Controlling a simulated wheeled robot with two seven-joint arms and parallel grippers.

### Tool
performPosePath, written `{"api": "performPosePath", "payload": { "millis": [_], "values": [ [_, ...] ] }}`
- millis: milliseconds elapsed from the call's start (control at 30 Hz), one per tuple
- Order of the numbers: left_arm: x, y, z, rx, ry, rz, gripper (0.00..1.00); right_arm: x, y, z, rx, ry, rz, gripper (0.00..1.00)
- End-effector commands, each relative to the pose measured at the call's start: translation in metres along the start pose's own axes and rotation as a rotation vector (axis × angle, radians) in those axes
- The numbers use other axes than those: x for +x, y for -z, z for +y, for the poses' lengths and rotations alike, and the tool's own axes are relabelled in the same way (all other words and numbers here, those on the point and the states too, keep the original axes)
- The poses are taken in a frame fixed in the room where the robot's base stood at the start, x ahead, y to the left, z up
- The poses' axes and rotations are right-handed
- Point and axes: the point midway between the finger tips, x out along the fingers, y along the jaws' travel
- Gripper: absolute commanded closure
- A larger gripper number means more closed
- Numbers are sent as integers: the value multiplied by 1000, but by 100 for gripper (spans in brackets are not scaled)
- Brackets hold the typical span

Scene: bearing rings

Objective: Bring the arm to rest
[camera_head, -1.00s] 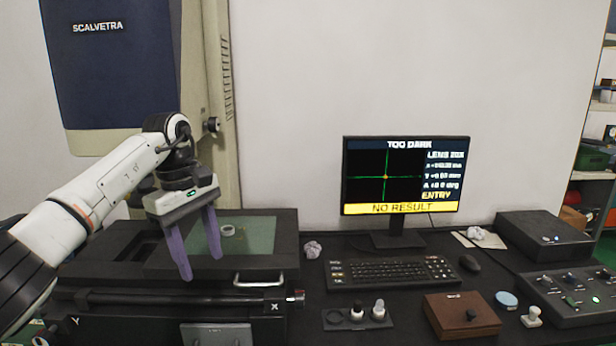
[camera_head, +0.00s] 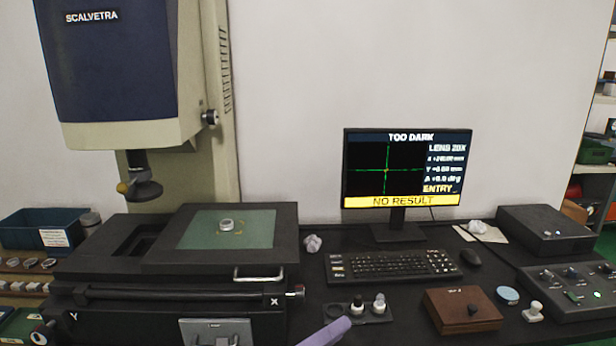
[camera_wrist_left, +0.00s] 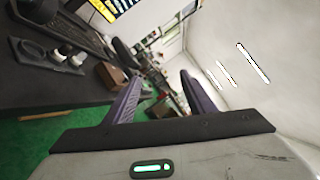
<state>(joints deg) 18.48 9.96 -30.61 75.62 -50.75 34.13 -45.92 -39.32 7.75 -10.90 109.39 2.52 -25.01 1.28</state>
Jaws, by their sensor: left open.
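My left gripper (camera_wrist_left: 162,88) is open and empty in the left wrist view, its two purple fingers apart with nothing between them. In the head view only one purple fingertip (camera_head: 328,333) shows at the bottom edge, in front of the small black holder; the rest of that arm is out of the frame. A metal ring (camera_head: 226,224) lies on the green stage plate (camera_head: 205,238) of the measuring machine, apart from the gripper. My right gripper is in neither view.
The monitor (camera_head: 407,168) reads TOO DARK and NO RESULT. A keyboard (camera_head: 392,265), a black holder (camera_head: 374,318) with small knobs, a wooden box (camera_head: 462,311) and a control panel (camera_head: 575,292) stand on the dark bench. The space above the stage is clear.

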Motion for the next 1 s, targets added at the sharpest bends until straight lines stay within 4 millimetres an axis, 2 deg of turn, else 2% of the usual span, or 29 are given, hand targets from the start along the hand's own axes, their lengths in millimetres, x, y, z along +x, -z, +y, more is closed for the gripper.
{"api": "performPosePath", "payload": {
  "millis": [33,167,267,400,500,600,700,767,1000],
  "values": [
    [-20,3,14,-180,-35,-107,50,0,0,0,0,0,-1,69],
    [-84,7,56,-659,-128,-401,50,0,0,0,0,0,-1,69],
    [-146,28,92,-1019,-201,-629,50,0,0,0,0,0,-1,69],
    [-232,78,128,-1459,-289,-925,50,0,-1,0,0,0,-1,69],
    [-283,119,138,-1708,-339,-1109,50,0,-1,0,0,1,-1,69],
    [-320,155,140,-1889,-378,-1254,50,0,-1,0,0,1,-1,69],
    [-342,178,137,-2003,-401,-1348,50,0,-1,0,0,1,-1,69],
    [-350,187,136,-2042,-409,-1383,50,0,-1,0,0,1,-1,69],
    [-355,192,135,-2069,-415,-1406,50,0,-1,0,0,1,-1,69]
  ]
}}
